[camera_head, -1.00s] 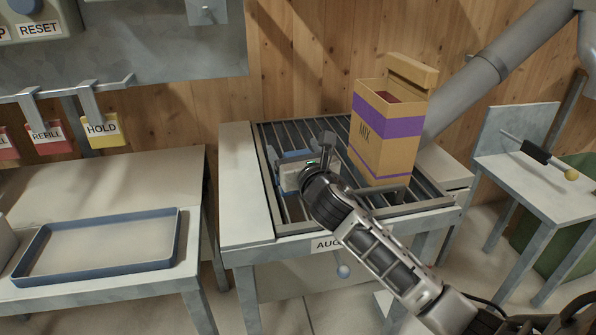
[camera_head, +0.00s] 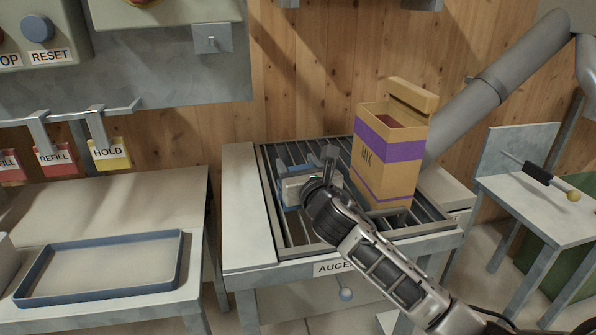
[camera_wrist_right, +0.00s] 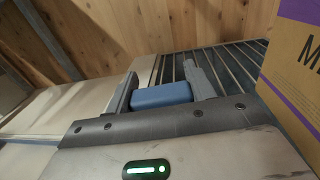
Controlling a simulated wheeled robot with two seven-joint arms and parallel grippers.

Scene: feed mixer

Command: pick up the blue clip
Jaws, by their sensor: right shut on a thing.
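The blue clip (camera_wrist_right: 162,95) is a small blue block between the two grey fingers of my right gripper (camera_wrist_right: 163,86) in the right wrist view. My right gripper is shut on it. In the head view the right gripper (camera_head: 303,172) is over the left part of the barred grate (camera_head: 436,238) on the auger table, and hides most of the clip. Blue parts show beside the fingers. I cannot tell the exact gap between clip and bars. My left gripper is not in view.
A yellow and purple MIX box (camera_head: 384,165) stands open on the grate, close to the right of my gripper. A blue-rimmed tray (camera_head: 100,290) lies on the left table. REFILL and HOLD tags (camera_head: 110,153) hang above it. A side table (camera_head: 530,200) is at the right.

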